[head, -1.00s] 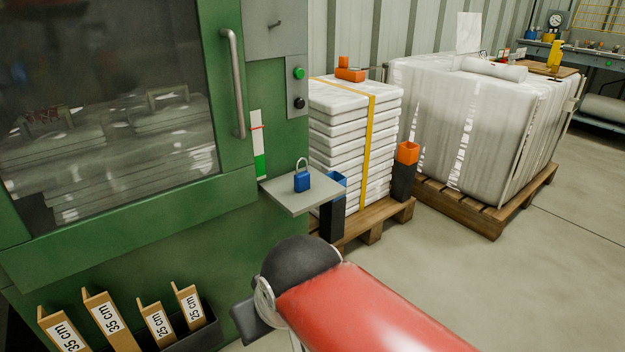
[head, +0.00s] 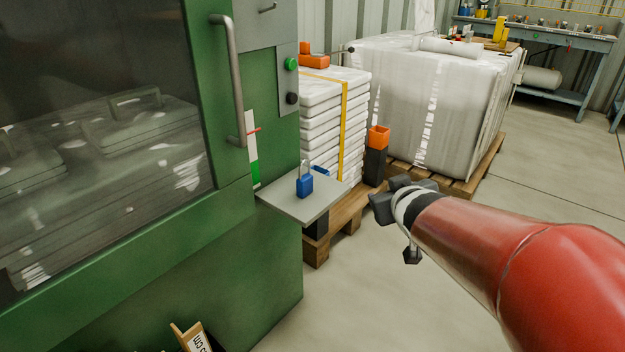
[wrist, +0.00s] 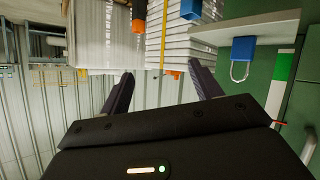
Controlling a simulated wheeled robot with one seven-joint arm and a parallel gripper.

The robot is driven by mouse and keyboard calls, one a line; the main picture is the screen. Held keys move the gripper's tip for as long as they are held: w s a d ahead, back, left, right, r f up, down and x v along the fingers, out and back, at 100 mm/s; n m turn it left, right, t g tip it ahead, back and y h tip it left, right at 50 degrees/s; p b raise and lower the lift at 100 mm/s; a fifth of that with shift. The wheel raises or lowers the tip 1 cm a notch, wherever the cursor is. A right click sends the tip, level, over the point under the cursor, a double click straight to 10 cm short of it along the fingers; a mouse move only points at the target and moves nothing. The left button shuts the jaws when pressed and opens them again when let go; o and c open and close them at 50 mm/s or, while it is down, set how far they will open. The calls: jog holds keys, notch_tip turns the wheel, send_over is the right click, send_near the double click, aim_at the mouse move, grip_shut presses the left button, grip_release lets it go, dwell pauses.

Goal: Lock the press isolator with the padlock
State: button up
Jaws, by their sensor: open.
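A blue padlock (head: 305,185) stands upright on a small grey shelf (head: 285,210) on the side of the green press (head: 262,270). Its silver shackle points up. The padlock (wrist: 243,48) shows upside down at the upper right of the wrist view. My gripper (head: 386,200) is in the air to the right of the shelf, apart from the padlock. In the wrist view my gripper (wrist: 163,84) has its two fingers spread with nothing between them. A grey panel (head: 262,22) with a small dark lever sits high on the press; I cannot tell whether it is the isolator.
A vertical door handle (head: 228,85) and a green button (head: 291,64) are on the press above the shelf. Strapped white bags (head: 325,130) stand on a pallet behind the shelf. A black post with an orange top (head: 377,150) stands nearby. The floor at right is open.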

jog(key=w+a+f+n+t+y, duration=0.1)
jog(key=w+a+f+n+y, duration=0.15)
jog(key=w+a+y, duration=0.35)
jog(key=n+g+y, duration=0.2)
jog(key=n+y, duration=0.2)
jog(key=y, duration=0.4)
send_near(306, 177)
jog(key=w+a, duration=0.1)
jog(key=a, duration=0.1)
jog(key=shift+g, duration=0.3)
jog(key=x, duration=0.7)
jog(key=shift+w, duration=0.45)
jog(key=shift+r, duration=0.1)
jog(key=c, duration=1.1)
notch_tip(306, 177, up, 20)
jog(key=p, duration=0.3)
jog(key=shift+p, duration=0.3)
